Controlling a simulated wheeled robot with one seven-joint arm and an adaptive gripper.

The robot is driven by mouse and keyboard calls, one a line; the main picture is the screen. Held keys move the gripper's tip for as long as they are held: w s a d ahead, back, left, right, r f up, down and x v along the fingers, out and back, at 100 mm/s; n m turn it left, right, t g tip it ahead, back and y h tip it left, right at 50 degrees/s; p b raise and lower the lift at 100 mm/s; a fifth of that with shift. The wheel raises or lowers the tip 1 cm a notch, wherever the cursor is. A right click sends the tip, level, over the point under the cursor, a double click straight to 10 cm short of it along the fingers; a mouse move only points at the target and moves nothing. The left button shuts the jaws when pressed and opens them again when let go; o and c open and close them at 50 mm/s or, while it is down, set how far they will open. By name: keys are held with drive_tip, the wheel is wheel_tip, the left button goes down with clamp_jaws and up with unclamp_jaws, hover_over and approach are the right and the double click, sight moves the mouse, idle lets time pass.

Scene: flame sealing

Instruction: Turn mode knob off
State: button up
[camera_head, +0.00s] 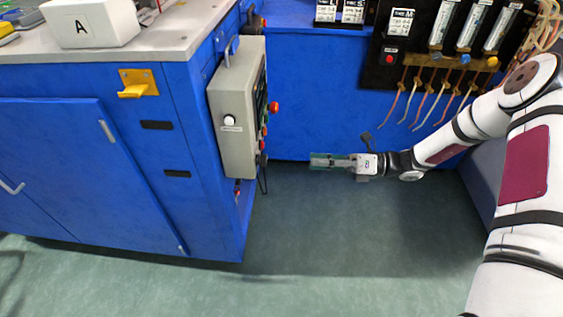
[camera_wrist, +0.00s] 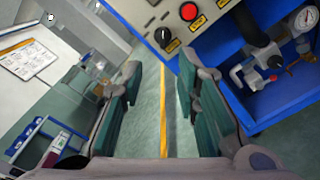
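The grey control box (camera_head: 233,110) hangs on the side of the blue cabinet; its front face turns away to the right in the head view. In the wrist view the panel's lower part shows at the top, with a black knob (camera_wrist: 163,37) beside a yellow label and a red button (camera_wrist: 188,11). The black knob may be the mode knob; its label is too small to read. My gripper (camera_head: 318,161) is right of the box and below its red button, apart from it. In the wrist view my gripper (camera_wrist: 160,75) has its green-padded fingers spread, with nothing between them.
The blue cabinet (camera_head: 80,160) with a grey worktop stands left. A yellow bracket (camera_head: 138,84) juts from it. A black panel (camera_head: 400,65) with flow meters and hanging tubes is at the upper right. A gauge (camera_wrist: 305,19) and valve fittings sit right of the panel. The green floor is clear.

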drive_tip(key=b, duration=0.3)
approach(263, 160)
drive_tip(key=a, duration=0.8)
drive_tip(key=shift+w+f, duration=0.2)
drive_tip(key=shift+w, duration=0.15)
clamp_jaws()
